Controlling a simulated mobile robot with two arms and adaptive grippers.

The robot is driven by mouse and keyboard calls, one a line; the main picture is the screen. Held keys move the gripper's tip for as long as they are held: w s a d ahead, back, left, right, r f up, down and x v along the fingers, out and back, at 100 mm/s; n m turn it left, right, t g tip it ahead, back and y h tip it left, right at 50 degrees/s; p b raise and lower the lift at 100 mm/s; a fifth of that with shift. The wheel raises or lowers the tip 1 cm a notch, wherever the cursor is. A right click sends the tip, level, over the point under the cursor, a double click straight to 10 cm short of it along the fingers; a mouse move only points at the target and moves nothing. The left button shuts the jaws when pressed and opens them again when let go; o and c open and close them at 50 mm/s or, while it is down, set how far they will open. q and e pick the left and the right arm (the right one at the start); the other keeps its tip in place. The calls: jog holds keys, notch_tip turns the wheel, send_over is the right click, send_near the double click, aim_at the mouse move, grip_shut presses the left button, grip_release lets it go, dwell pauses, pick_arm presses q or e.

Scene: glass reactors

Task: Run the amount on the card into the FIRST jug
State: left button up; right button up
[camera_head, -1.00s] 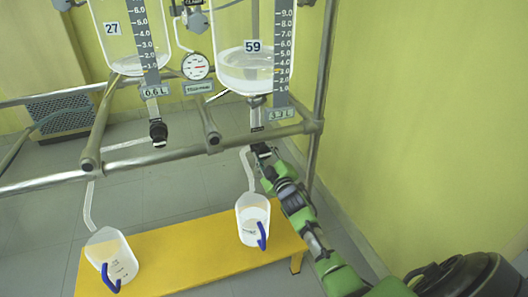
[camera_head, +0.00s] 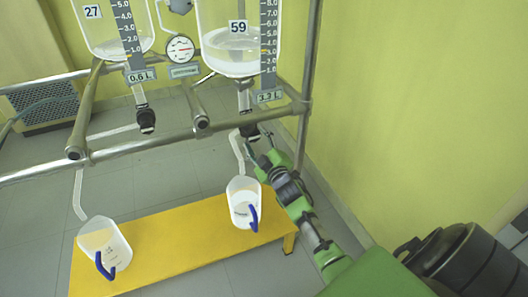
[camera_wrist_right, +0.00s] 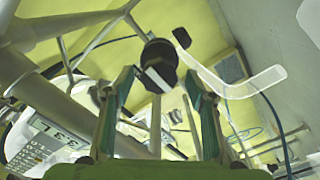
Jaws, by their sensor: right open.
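Reactor 59 (camera_head: 230,45) holds clear liquid, and its card (camera_head: 270,97) seems to read 3.3 L. Reactor 27 (camera_head: 112,35) has a little liquid at its bottom, with a card (camera_head: 141,76) reading 0.6 L. A right jug (camera_head: 243,203) and a left jug (camera_head: 105,247), both with blue handles, stand under the outlet tubes. Neither shows a legible "first" mark. My right gripper (camera_head: 252,136) is at the outlet below reactor 59. In the wrist view its open fingers (camera_wrist_right: 160,85) flank a black valve part (camera_wrist_right: 158,62); contact is unclear. My left gripper is out of view.
The jugs stand on a yellow bench (camera_head: 165,235). Metal frame rails (camera_head: 170,143) cross in front below the reactors, with an upright post (camera_head: 309,80) right of reactor 59. A gauge (camera_head: 180,49) hangs between the reactors. A green wall (camera_head: 420,110) closes the right side.

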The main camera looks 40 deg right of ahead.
jog(key=v, duration=0.9)
